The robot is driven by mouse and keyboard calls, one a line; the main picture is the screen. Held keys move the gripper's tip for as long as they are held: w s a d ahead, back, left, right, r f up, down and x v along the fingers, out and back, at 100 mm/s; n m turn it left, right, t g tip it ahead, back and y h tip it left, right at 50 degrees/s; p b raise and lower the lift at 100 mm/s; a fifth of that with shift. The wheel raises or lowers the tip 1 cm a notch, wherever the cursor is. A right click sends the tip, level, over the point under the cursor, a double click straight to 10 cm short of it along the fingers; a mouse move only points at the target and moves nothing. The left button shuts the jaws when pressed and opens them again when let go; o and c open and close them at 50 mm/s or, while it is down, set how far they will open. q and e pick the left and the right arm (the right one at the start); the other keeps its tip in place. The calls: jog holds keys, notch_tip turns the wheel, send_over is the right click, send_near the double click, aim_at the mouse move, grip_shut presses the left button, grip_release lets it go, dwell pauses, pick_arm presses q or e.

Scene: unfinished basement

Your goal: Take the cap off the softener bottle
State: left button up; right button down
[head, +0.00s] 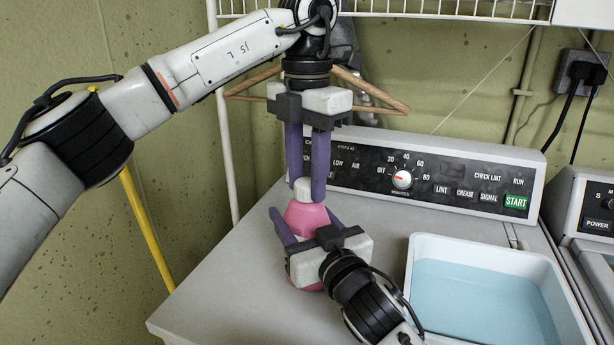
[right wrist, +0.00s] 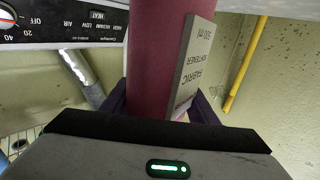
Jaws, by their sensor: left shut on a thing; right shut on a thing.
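The softener bottle (head: 306,217) is pink and stands upright on top of the dryer, near its left side. Its white cap (head: 303,189) is at the bottle's top, between the purple fingers of my left gripper (head: 307,192). The left gripper points straight down and is shut on the cap. My right gripper (head: 306,224) comes in from the front right and is shut on the bottle's body. The right wrist view shows the pink body (right wrist: 165,55) and its grey label (right wrist: 194,62) close up, between the right fingers. The lower body is mostly hidden by the right gripper.
A white tub (head: 580,300) of bluish liquid stands to the right on the dryer top (head: 230,290). The control panel (head: 440,178) runs along the back. A wooden hanger (head: 385,98) hangs behind the left gripper. A yellow pole (head: 147,230) leans at the left wall.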

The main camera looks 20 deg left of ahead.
pick_arm(q)
jog(key=n, duration=0.6)
jog(key=shift+n, duration=0.4)
jog(key=n, duration=1)
jog(key=shift+n, duration=0.4)
jog(key=n, duration=0.5)
jog(key=shift+n, duration=0.3)
jog(key=shift+r, duration=0.25)
jog(key=shift+r, duration=0.9)
